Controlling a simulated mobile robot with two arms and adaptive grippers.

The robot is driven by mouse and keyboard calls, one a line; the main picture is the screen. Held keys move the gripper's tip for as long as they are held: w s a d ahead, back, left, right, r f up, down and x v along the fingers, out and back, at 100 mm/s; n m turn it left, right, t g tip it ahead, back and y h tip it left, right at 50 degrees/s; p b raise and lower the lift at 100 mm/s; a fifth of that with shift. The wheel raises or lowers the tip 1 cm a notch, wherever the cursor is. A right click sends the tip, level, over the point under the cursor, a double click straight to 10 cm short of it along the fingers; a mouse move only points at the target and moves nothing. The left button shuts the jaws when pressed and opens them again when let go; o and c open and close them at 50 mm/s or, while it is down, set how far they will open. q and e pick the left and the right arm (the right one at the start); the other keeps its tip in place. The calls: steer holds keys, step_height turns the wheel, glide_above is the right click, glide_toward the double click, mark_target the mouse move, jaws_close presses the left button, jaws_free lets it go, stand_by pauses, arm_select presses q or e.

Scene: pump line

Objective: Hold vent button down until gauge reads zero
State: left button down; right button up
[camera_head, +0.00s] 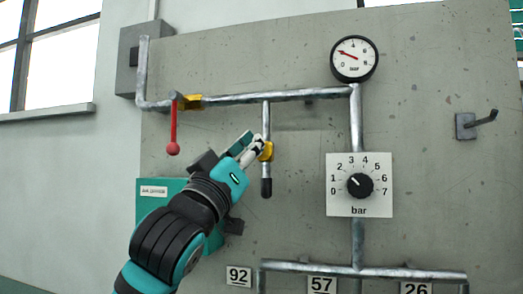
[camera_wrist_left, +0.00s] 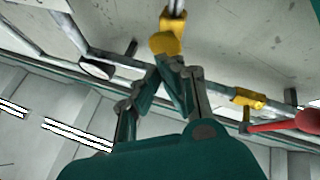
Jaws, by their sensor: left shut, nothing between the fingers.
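The vent button is the yellow piece (camera_head: 267,151) on the short vertical pipe stub in the head view. Its rounded yellow end also shows in the left wrist view (camera_wrist_left: 165,43). My left gripper (camera_head: 256,148) is shut and empty, with its fingertips right at the button from the left. In the left wrist view the fingertips (camera_wrist_left: 168,64) meet or nearly meet the yellow end; I cannot tell whether it is pressed in. The round gauge (camera_head: 354,59) has its red needle pointing up-left, above zero. My right gripper is not in view.
A red-handled lever (camera_head: 173,130) hangs from the yellow valve (camera_head: 189,101) left of the button. A black dial (camera_head: 360,186) on a white bar plate is to the right. A hook (camera_head: 477,124) juts from the panel. Pipes (camera_head: 300,95) run across above.

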arm_select(q)
steer(key=shift+w+d+p, duration=0.15)
steer(key=shift+w+p, duration=0.15)
steer(key=shift+w, duration=0.3)
stand_by(1.0)
stand_by(1.6)
stand_by(0.9)
steer(key=shift+s+a+f+b, duration=0.1)
steer(key=shift+s+a+b, duration=0.1)
steer(key=shift+s, duration=0.2)
steer(key=shift+s+a+b, duration=0.1)
steer(key=shift+s+b, duration=0.1)
steer(key=shift+s, duration=0.2)
steer(key=shift+s, duration=0.1)
steer(key=shift+s, duration=0.1)
steer(key=shift+s+a+b, duration=0.25)
steer(key=shift+s, duration=0.5)
steer(key=shift+s+a+b, duration=0.2)
steer(key=shift+s, duration=0.55)
steer(key=shift+s+a+b, duration=0.25)
steer(key=shift+s, duration=0.5)
